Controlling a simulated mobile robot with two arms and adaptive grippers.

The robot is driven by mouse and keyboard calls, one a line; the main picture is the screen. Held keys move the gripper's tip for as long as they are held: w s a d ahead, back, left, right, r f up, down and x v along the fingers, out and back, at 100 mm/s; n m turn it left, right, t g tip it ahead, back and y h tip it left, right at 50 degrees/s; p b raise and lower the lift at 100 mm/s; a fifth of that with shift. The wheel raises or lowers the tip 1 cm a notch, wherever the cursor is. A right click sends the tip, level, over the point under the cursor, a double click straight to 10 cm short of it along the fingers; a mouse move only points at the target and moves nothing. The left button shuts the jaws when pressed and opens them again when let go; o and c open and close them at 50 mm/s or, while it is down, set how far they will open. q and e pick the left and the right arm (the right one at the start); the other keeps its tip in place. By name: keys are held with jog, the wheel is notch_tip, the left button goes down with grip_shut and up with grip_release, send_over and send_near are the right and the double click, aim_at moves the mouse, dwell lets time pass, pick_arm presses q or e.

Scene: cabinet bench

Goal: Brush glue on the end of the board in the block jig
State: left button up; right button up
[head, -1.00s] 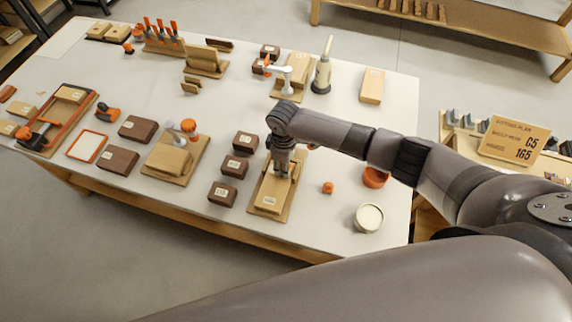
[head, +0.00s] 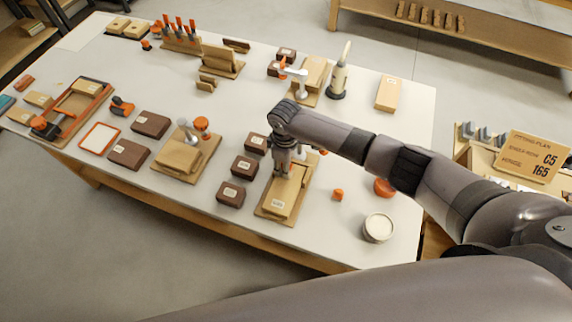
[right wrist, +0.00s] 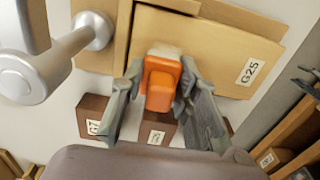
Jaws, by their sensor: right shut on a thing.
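The block jig (head: 268,211) is a light wooden base near the bench's front edge, with a pale board (head: 281,204) lying on it. In the right wrist view the board (right wrist: 215,52) carries a G25 label. My right gripper (head: 284,170) is over the far part of the jig. The right wrist view shows its fingers (right wrist: 160,88) shut on an orange-handled brush (right wrist: 160,85). The brush's whitish tip is at the board's edge; I cannot tell whether it touches. A round pot with whitish contents (head: 379,227) stands to the right. My left gripper is out of view.
Dark labelled blocks (head: 231,193) stand just left of the jig. Another wooden jig (head: 186,155) with a grey-and-orange clamp is farther left. An orange bowl (head: 384,187) and a small orange piece (head: 338,195) lie to the right. The bench top between is clear.

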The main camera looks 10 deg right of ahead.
aim_at(297, 176)
jog(key=shift+s+d+p, duration=0.35)
jog(key=shift+d+p, duration=0.15)
jog(key=shift+p, duration=0.05)
jog(key=shift+s+d+f, duration=0.1)
jog(key=shift+s+d, duration=0.2)
jog(key=shift+d, duration=0.05)
jog(key=shift+s+d+p, duration=0.3)
jog(key=shift+d+p, duration=0.15)
jog(key=shift+p, duration=0.35)
jog(key=shift+s+d, duration=0.2)
jog(key=shift+d, duration=0.05)
notch_tip(297, 176, up, 2)
jog(key=p, duration=0.2)
jog(key=shift+w+r+p, duration=0.15)
jog(key=shift+r+p, duration=0.05)
jog(key=shift+p, duration=0.15)
jog(key=shift+r+p, duration=0.65)
jog(key=shift+r, duration=1.25)
